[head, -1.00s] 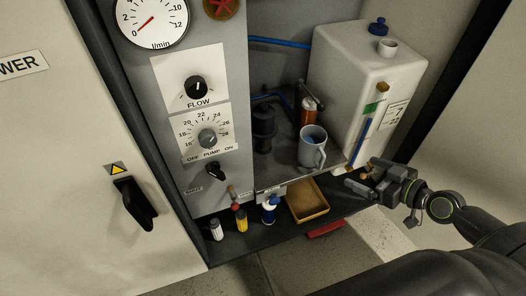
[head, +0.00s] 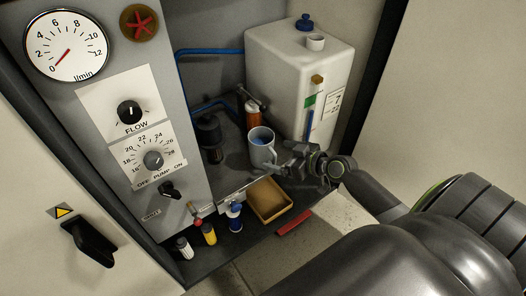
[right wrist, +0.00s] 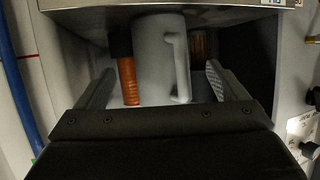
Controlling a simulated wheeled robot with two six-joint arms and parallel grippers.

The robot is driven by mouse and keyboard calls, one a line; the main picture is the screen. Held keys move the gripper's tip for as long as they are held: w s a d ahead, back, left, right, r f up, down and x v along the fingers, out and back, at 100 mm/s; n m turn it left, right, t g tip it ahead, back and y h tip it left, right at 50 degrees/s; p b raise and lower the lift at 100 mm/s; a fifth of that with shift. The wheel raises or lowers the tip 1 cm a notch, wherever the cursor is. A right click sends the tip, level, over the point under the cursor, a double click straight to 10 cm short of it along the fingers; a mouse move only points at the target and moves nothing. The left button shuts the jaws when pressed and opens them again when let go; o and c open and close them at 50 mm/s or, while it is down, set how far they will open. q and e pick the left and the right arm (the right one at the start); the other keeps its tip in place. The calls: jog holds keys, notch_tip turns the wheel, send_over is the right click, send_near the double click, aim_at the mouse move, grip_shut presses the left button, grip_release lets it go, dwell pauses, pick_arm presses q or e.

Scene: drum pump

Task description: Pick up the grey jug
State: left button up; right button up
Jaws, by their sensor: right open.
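The grey jug (head: 261,150) stands upright on the dark cabinet shelf, in front of the white tank. Its inside looks blue from above. My right gripper (head: 277,169) is close at the jug's right front side in the head view. In the right wrist view the jug (right wrist: 160,62) appears between the two open fingers, with its handle toward the right finger. I see no clear contact between fingers and jug. The fingers partly hide the jug's lower right side in the head view. My left gripper is not in view.
An orange cylinder (head: 253,117) and a black cylinder (head: 209,139) stand behind and left of the jug. The white tank (head: 291,72) is behind it. A shallow tan tray (head: 287,209) and several small bottles sit on the ledge below. A red block (head: 293,223) lies right of the tray.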

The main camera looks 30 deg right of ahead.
aim_at(269, 152)
jog(key=x, duration=0.5)
jog(key=shift+s, duration=0.1)
jog(key=c, duration=1.4)
jog(key=shift+r, duration=0.1)
jog(key=shift+c, duration=1)
jog(key=shift+r, duration=0.1)
